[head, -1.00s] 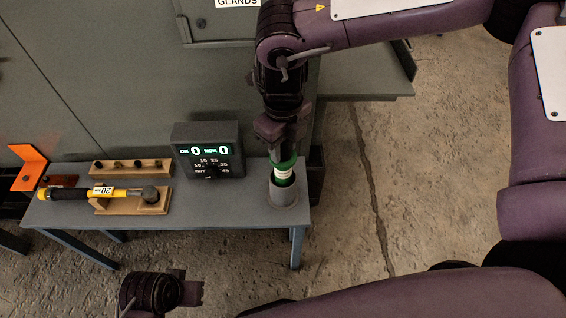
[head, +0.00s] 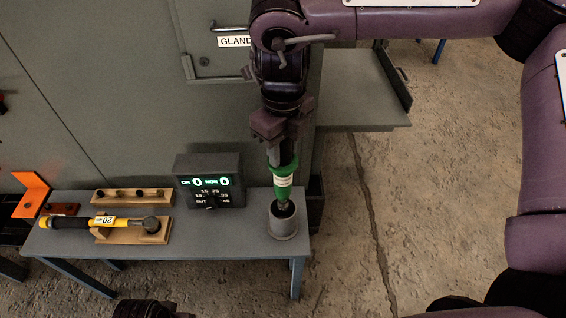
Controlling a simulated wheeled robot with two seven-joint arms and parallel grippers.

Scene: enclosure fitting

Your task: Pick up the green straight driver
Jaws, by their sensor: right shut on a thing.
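The green straight driver (head: 284,182) hangs upright under my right gripper (head: 278,148), with a pale label band around its green body. My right gripper is shut on its upper part. The driver's dark lower end is at the mouth of a grey cylindrical holder (head: 283,222) at the right end of the small table; I cannot tell whether the tip is still inside. My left gripper (head: 150,309) shows only as a dark part at the bottom edge, and its fingers are out of the frame.
A yellow and black tool (head: 84,222) marked 20 lies across a wooden cradle (head: 152,232) on the grey table (head: 215,246). Behind are a wooden bit rack (head: 131,195) and a counter box (head: 209,181). An orange bracket (head: 32,194) is at the left.

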